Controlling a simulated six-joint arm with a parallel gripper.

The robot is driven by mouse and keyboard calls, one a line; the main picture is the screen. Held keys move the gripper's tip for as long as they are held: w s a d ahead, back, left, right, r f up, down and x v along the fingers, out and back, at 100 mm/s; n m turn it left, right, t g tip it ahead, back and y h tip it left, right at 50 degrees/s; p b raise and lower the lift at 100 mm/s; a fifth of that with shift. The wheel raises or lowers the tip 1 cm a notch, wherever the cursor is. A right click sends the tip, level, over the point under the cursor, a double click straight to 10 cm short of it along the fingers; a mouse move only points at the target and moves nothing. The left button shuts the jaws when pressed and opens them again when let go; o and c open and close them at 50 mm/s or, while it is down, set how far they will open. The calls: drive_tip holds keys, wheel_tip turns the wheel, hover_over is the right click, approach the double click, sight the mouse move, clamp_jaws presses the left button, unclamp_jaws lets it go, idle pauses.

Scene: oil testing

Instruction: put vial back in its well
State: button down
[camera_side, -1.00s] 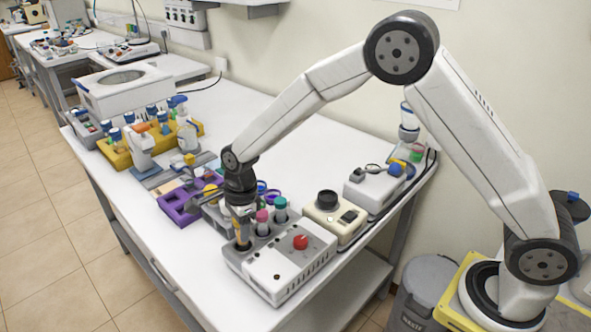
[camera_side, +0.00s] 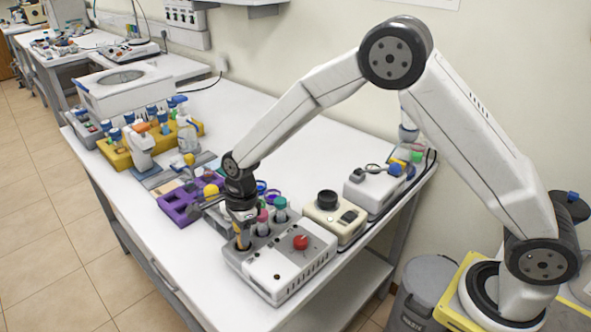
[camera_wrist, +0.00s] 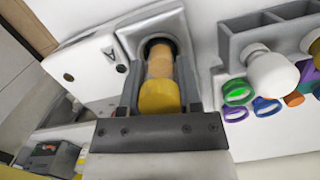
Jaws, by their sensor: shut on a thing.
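My gripper (camera_wrist: 155,88) is shut on an amber vial (camera_wrist: 160,65) with a yellow cap (camera_wrist: 160,97), one finger on each side of it. In the wrist view the vial's far end is at the dark round well (camera_wrist: 154,43). It seems to be lined up with the opening and perhaps just inside it; the exact depth is hard to tell. In the side view my gripper (camera_side: 241,226) points down over the left corner of the grey-white well block (camera_side: 285,272), with the vial (camera_side: 242,240) below it.
A pink-capped vial (camera_side: 262,216) and a teal-capped vial (camera_side: 280,204) stand in the same block, close to my gripper. A red knob (camera_side: 300,242) is on its top. A purple rack (camera_side: 178,208) stands to the left. A cream device (camera_side: 334,216) is to the right.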

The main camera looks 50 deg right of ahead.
drive_tip(key=shift+f, duration=0.45)
idle(0.4)
idle(0.5)
drive_tip(key=shift+c, duration=1)
unclamp_jaws()
drive_tip(key=shift+r, duration=0.15)
drive_tip(key=shift+s+d+r, duration=0.1)
drive_tip(key=shift+d+r, duration=0.05)
drive_tip(key=shift+r, duration=1.1)
drive_tip(key=shift+w+d+r, duration=0.1)
drive_tip(key=shift+d+r, duration=0.1)
drive_tip(key=shift+r, duration=1.05)
drive_tip(key=shift+s+d+r, duration=0.1)
drive_tip(key=shift+d+r, duration=0.05)
drive_tip(key=shift+r, duration=1.1)
